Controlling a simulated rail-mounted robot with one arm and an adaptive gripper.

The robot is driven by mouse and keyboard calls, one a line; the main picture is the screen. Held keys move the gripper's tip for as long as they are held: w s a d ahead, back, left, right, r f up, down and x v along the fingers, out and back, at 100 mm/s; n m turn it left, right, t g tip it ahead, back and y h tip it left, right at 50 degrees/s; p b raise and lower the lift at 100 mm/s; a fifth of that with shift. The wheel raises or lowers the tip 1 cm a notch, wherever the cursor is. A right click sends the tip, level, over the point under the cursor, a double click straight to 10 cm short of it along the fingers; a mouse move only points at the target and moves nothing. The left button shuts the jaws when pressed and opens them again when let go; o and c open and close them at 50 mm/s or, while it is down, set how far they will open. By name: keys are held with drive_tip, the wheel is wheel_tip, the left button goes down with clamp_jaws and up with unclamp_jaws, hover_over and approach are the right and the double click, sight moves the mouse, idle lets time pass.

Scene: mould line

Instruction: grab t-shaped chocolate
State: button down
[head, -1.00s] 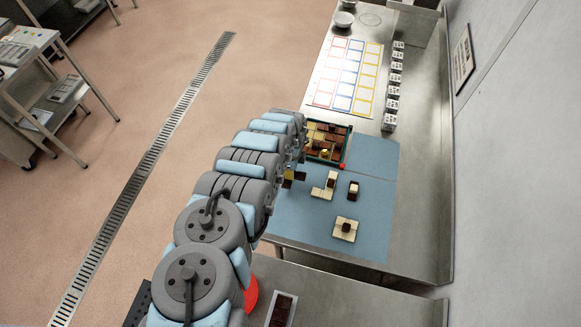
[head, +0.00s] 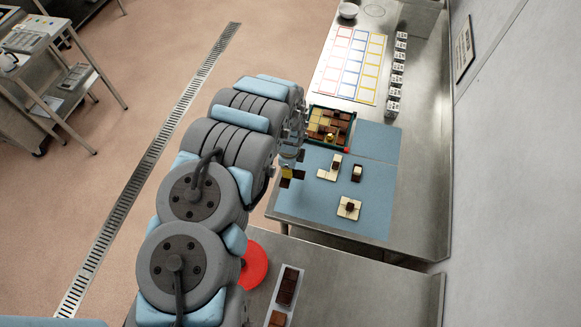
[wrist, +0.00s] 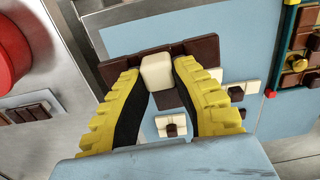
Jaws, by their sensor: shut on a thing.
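The t-shaped chocolate (wrist: 199,50) is dark brown with a cream cube knob on top, seen close up in the wrist view. My gripper (wrist: 157,70) is shut on the cream knob, one yellow finger on each side. The chocolate looks far larger than the pieces on the blue mat, so it appears raised above it. In the head view, my gripper (head: 290,160) and the dark chocolate (head: 285,183) are over the left side of the blue mat (head: 300,205), partly covered by my arm.
A cream L-shaped piece (head: 325,174), a small dark piece (head: 356,175) and a cream square piece (head: 343,213) lie on the mat. A green-framed tray (head: 346,137) of chocolates stands behind. A narrow tray (head: 280,301) and a red disc (head: 256,265) are in front.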

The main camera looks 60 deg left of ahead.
drive_tip(key=shift+s+d+r, duration=0.1)
drive_tip(key=shift+s+r, duration=0.05)
drive_tip(key=shift+r, duration=0.6)
drive_tip(key=shift+s+d+r, duration=0.1)
drive_tip(key=shift+s+r, duration=0.05)
drive_tip(key=shift+r, duration=0.55)
wheel_tip(320, 180, up, 4)
drive_tip(key=shift+a+r, duration=0.1)
drive_tip(key=shift+r, duration=0.1)
